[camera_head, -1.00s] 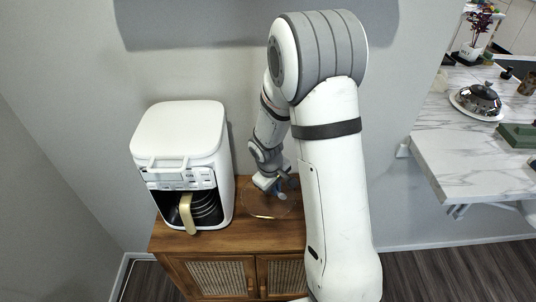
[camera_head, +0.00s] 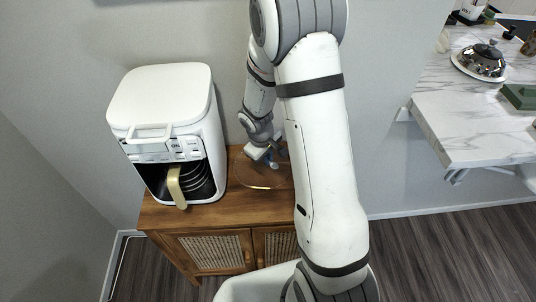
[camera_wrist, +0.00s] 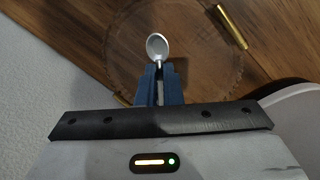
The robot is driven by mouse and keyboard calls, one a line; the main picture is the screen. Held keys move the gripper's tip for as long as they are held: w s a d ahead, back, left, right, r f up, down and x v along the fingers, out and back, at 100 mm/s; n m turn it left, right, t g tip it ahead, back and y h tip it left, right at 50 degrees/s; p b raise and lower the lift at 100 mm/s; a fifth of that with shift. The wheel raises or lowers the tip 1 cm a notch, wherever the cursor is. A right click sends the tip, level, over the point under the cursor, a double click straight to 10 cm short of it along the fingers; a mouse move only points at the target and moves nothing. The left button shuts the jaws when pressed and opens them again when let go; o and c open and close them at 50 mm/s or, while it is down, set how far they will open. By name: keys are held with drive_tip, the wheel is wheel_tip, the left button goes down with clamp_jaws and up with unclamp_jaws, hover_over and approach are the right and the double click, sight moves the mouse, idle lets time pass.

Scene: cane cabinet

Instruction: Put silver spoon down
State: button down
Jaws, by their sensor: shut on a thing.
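The silver spoon (camera_wrist: 157,46) shows in the wrist view, its bowl sticking out beyond the blue fingertips. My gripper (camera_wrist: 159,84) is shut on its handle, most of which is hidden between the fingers. I cannot tell whether the spoon touches the wood.
A white coffee maker (camera_head: 165,120) with a gold-handled jug stands on the cabinet's left side. The wall is close behind. A marble counter (camera_head: 470,125) with a silver dome (camera_head: 482,60) is at the right. Bare wood lies in front of the round piece.

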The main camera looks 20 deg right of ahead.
sight(268, 170)
drive_tip(key=shift+f+b, duration=1.15)
drive_tip(key=shift+f, duration=0.8)
drive_tip(key=c, duration=1.5)
unclamp_jaws()
drive_tip(key=shift+r, duration=0.1)
wheel_tip(268, 170, up, 7)
drive_tip(key=p, duration=0.5)
